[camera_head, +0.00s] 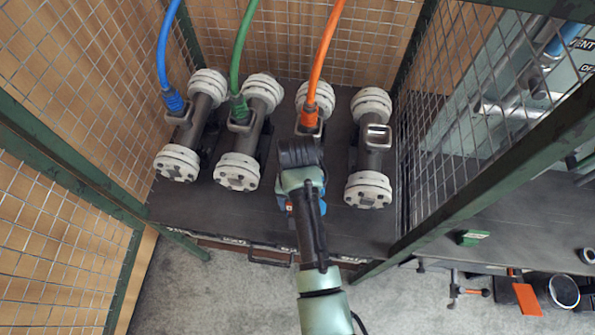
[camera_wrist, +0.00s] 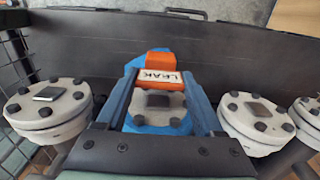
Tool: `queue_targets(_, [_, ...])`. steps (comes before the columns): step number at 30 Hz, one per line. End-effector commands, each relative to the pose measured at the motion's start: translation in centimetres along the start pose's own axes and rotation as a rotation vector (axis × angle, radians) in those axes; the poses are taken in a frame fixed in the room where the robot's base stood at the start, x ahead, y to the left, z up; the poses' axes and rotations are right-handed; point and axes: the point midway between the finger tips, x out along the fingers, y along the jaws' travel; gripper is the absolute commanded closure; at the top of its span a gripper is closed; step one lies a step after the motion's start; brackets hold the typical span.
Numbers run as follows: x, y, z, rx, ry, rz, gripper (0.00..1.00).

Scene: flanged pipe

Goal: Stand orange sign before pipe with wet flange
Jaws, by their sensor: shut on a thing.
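The orange sign (camera_wrist: 160,66) has a white label reading LEAK. It sits between the blue fingers of my gripper (camera_wrist: 163,82), which is shut on it. In the head view my gripper (camera_head: 303,205) is at the front end of the third pipe from the left, the one with the orange hose, and hides that pipe's front flange. In the wrist view a pale bolted flange (camera_wrist: 156,101) shows between the fingers, behind the sign. I cannot tell whether the sign touches the bench. No wetness is clear on the visible flanges.
Several flanged pipes stand on a dark bench (camera_head: 235,212) inside a mesh cage. Blue (camera_head: 163,50), green (camera_head: 238,50) and orange (camera_head: 325,50) hoses rise from three. The rightmost pipe (camera_head: 370,150) has none. Bench in front of the flanges is clear. A green box (camera_head: 473,238) lies outside, right.

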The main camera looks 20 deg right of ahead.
Motion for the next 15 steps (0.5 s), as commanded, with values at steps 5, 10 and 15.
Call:
queue_targets(5, [2.4, 0.0, 0.0, 0.000, -0.001, 0.000, 0.92])
queue_targets(10, [3.8, 0.0, 0.0, 0.001, 0.001, 0.000, 0.92])
queue_targets(15, [3.8, 0.0, -0.1, 0.000, 0.003, -0.001, 0.92])
